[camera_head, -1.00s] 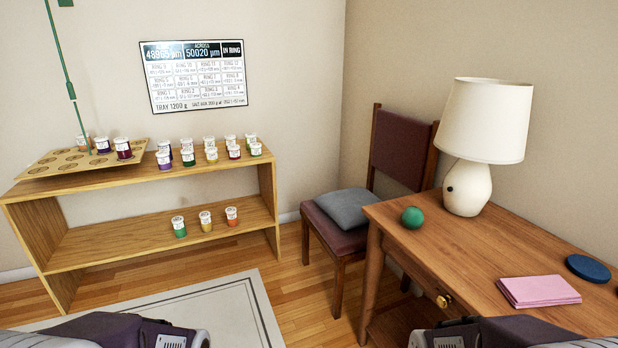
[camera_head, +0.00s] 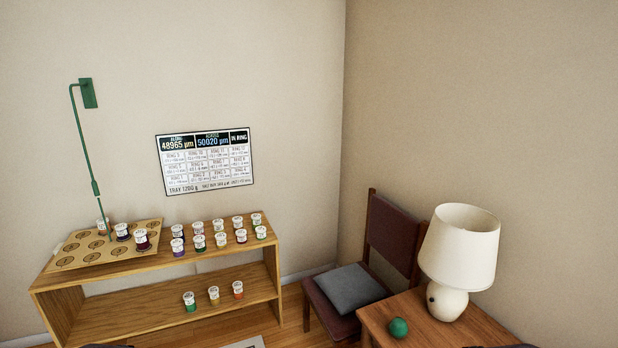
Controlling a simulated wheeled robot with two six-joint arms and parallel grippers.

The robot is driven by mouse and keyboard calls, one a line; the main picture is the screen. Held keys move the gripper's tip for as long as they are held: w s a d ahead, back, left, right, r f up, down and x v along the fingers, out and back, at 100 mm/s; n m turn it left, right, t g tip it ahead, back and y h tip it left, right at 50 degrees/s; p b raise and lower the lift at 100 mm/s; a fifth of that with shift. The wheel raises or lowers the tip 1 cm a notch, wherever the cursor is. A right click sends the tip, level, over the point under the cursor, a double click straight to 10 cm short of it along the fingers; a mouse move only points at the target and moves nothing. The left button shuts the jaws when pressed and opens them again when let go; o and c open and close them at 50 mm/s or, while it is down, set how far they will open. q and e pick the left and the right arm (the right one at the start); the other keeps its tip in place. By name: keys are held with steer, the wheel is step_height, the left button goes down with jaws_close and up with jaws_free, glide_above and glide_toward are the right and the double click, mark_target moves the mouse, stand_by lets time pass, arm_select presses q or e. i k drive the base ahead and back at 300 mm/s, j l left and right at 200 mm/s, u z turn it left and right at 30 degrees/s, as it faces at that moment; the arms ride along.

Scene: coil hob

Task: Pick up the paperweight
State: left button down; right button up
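A small round green object (camera_head: 398,327), which looks like the paperweight, rests on the near left part of the wooden desk (camera_head: 452,334), in front of the lamp. Nothing is touching it. Neither of my grippers shows in the head view; only slivers of my arms show at the bottom edge.
A white lamp (camera_head: 460,248) stands close behind the green object on its right. A chair (camera_head: 392,240) with a grey cushion (camera_head: 349,288) is left of the desk. A wooden shelf (camera_head: 160,318) on the left holds several small jars and a tilted holed board (camera_head: 75,246).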

mark_target(398, 326)
steer(key=i+l+u, duration=0.1)
steer(key=i+l, duration=0.55)
steer(key=i, duration=0.15)
